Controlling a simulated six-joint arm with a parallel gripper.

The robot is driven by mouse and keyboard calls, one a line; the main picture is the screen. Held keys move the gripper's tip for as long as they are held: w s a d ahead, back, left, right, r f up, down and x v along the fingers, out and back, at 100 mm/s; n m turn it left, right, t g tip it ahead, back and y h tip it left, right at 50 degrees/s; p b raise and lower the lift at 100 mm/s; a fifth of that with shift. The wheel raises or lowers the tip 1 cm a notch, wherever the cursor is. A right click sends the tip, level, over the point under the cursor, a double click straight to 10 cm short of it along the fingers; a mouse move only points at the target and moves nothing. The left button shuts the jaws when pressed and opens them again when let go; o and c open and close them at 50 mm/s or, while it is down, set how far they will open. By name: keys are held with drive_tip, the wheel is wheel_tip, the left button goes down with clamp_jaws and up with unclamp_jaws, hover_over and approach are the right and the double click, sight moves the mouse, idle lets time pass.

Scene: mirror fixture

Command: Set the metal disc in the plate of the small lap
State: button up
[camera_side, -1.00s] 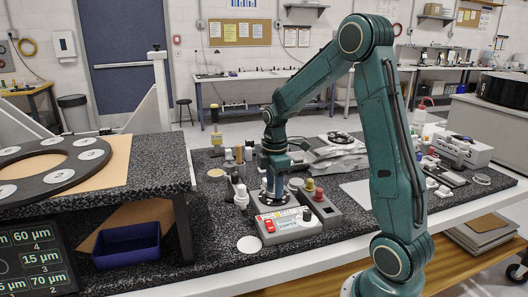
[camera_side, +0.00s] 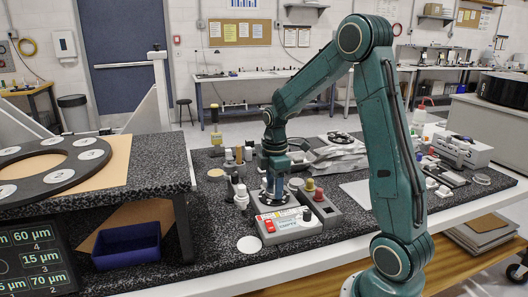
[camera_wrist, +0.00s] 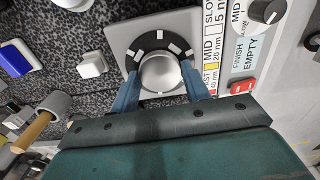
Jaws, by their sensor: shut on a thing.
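The metal disc (camera_wrist: 160,73) is a shiny silver round in the wrist view, between the two blue fingers of my gripper (camera_wrist: 160,82). The fingers are shut on its left and right sides. The disc lies over the middle of the black plate (camera_wrist: 134,60) with white pads, on the small grey lap (camera_wrist: 122,30). Whether the disc touches the plate cannot be told. In the side view my gripper (camera_side: 274,189) points down over the lap, whose front panel (camera_side: 288,222) has a red button; the disc is hidden there.
A black knob (camera_wrist: 264,11) and a red switch (camera_wrist: 242,87) sit beside the plate. In the side view, red and yellow knobs (camera_side: 314,192) stand to the right and white pieces (camera_side: 241,196) to the left. A pale round pad (camera_side: 249,244) lies in front on the speckled bench.

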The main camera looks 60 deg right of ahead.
drive_tip(key=shift+f, duration=0.15)
idle(0.4)
drive_tip(key=o, duration=1.5)
drive_tip(key=shift+r, duration=3.5)
